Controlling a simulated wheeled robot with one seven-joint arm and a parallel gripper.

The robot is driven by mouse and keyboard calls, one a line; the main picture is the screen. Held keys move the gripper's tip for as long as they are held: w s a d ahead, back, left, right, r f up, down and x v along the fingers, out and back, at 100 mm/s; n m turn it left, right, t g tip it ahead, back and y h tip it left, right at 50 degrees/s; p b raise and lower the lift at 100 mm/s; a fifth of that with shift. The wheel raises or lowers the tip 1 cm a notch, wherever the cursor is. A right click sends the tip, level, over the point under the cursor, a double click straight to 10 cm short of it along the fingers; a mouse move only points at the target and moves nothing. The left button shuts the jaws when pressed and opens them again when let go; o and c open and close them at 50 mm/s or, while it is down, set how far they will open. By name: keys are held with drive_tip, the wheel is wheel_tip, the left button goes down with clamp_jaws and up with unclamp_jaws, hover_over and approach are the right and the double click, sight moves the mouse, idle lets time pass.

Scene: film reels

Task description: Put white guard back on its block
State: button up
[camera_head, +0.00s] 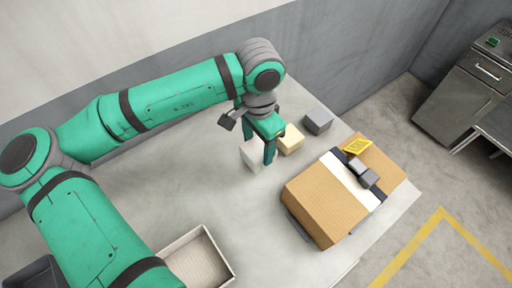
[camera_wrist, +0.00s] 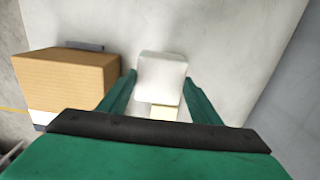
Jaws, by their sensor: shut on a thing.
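A white block-shaped piece (camera_wrist: 162,75), which I take for the white guard, sits between the fingertips of my gripper (camera_wrist: 161,80). Both fingers press on its sides, and the gripper is shut on it. In the head view the white piece (camera_head: 250,154) shows beside a green finger of my gripper (camera_head: 257,150), partly hidden by it. A cream block (camera_head: 291,138) lies on the table just right of the gripper; it also shows partly behind the white piece in the wrist view (camera_wrist: 165,113). A grey block (camera_head: 318,121) lies farther right. I cannot tell which is the guard's block.
An open tray (camera_head: 226,262) is at the front. The table (camera_head: 180,190) is bare between them.

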sight(256, 138)
drive_tip(key=w+f, duration=0.1)
drive_tip(key=f, duration=0.1)
drive_tip(key=w+f, duration=0.1)
drive_tip(key=w, duration=0.1)
drive_tip(key=shift+a+f, duration=0.2)
drive_tip(key=shift+f, duration=0.15)
drive_tip(key=shift+w+a+f, duration=0.1)
drive_tip(key=shift+w+f, duration=0.05)
drive_tip(key=shift+f, duration=0.75)
drive_tip(key=shift+w+f, duration=0.15)
drive_tip(key=shift+f, duration=0.75)
drive_tip(key=shift+f, duration=0.25)
drive_tip(key=o, duration=1.1)
drive_tip(key=shift+c, duration=0.2)
wheel_tip(256, 138, up, 12)
drive_tip(key=shift+r, duration=0.25)
